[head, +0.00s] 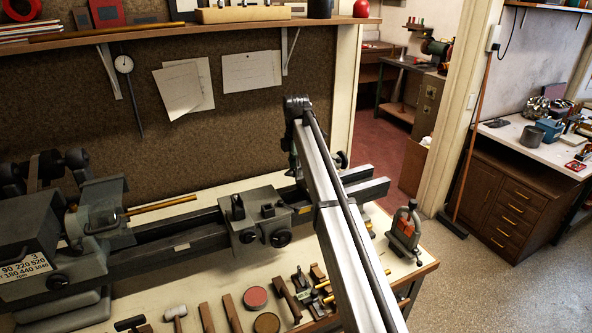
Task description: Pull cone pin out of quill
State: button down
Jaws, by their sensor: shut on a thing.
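The grey lathe stands on the bench. My arm rises from the bottom of the head view and bends at a joint near the middle. Beyond that joint it drops behind its own near link, so my gripper cannot be made out. Part of the lathe's right end, with a dark round part (342,160), shows around the arm just above the bed rails (367,188). The quill and the cone pin cannot be picked out there. Whether the pin is inside or outside the quill is hidden.
The lathe headstock (28,245) is at left, with a brass rod (160,206) reaching right from it. The carriage (256,216) sits mid-bed. Mallets, round tins (256,297) and small tools lie along the bench front. A clamp-like tool (405,232) stands at the right.

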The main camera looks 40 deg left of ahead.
jog(key=shift+s+a, duration=0.1)
jog(key=shift+s, duration=0.05)
jog(key=shift+s+a+p, duration=0.15)
jog(key=shift+s+a, duration=0.3)
jog(key=shift+s, duration=0.5)
jog(key=shift+s+a+p, duration=0.15)
jog(key=shift+s+a, duration=0.25)
jog(key=shift+s, duration=0.5)
jog(key=shift+s+a+p, duration=0.15)
jog(key=shift+s+a, duration=0.3)
jog(key=shift+s, duration=0.5)
jog(key=s+d+r+p, duration=0.2)
jog(key=d+r, duration=0.2)
jog(key=r, duration=0.1)
jog(key=shift+d+p, duration=0.25)
jog(key=shift+p, duration=0.15)
